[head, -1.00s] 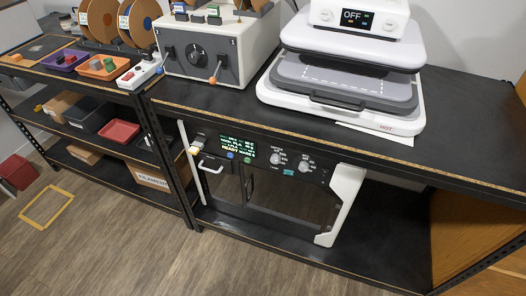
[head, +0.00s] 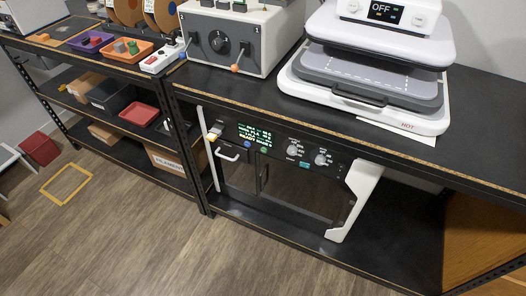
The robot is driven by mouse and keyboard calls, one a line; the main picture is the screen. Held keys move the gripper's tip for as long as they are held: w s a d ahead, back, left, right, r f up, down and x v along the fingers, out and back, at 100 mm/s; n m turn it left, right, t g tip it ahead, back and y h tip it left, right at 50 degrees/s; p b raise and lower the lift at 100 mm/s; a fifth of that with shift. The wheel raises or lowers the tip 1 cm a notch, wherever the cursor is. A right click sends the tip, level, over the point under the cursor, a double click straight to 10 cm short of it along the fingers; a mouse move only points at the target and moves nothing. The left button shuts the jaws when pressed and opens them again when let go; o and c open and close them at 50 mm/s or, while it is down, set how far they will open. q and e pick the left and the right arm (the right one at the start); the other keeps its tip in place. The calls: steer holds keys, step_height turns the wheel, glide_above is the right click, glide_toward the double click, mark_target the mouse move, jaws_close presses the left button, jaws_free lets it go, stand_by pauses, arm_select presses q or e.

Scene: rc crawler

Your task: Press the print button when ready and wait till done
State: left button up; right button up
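A white-and-dark machine (head: 270,185) stands on the lower shelf under the bench, with a display (head: 255,134) of small green and yellow lines. Its bottom display line appears to read READY, though the text is small. Below the display are a blue button (head: 247,145) and a green button (head: 264,150); which one is the print button I cannot tell. Neither of my grippers shows in the view.
A heat press (head: 368,75) marked HOT, its screen (head: 385,12) reading OFF, stands on the black bench. A grey control box (head: 232,45) with a lever is left of it. Trays (head: 126,48) and bins fill the left shelves. The wooden floor (head: 150,245) in front is clear.

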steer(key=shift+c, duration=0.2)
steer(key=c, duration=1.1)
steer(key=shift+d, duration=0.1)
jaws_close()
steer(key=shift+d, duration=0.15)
